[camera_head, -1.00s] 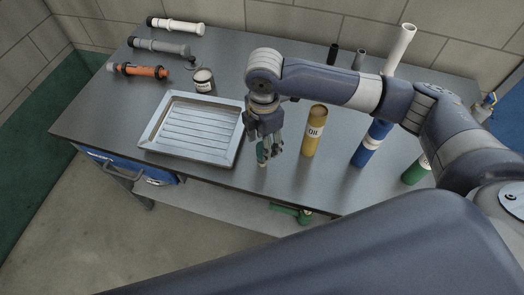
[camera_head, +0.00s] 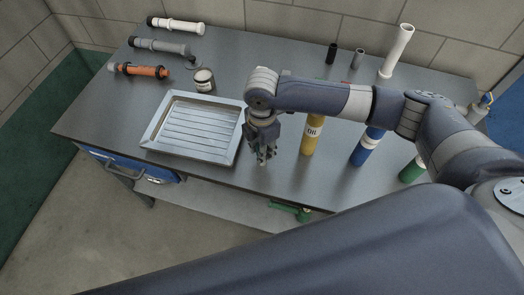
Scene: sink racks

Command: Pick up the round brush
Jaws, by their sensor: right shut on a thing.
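My right gripper (camera_head: 263,154) is above the front part of the table, just right of the metal tray, pointing down. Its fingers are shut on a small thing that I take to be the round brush. Almost all of it is hidden by the fingers, and only a small pale bit shows at their tips. I cannot tell whether it touches the table top. My left gripper is not in view.
The ribbed metal tray (camera_head: 232,149) lies left of my gripper. A yellow oil bottle (camera_head: 310,142), a blue bottle (camera_head: 367,146) and a green one (camera_head: 412,170) stand to the right. A small jar (camera_head: 204,81) and several pipes are farther back. The table (camera_head: 95,105) is bare at the left.

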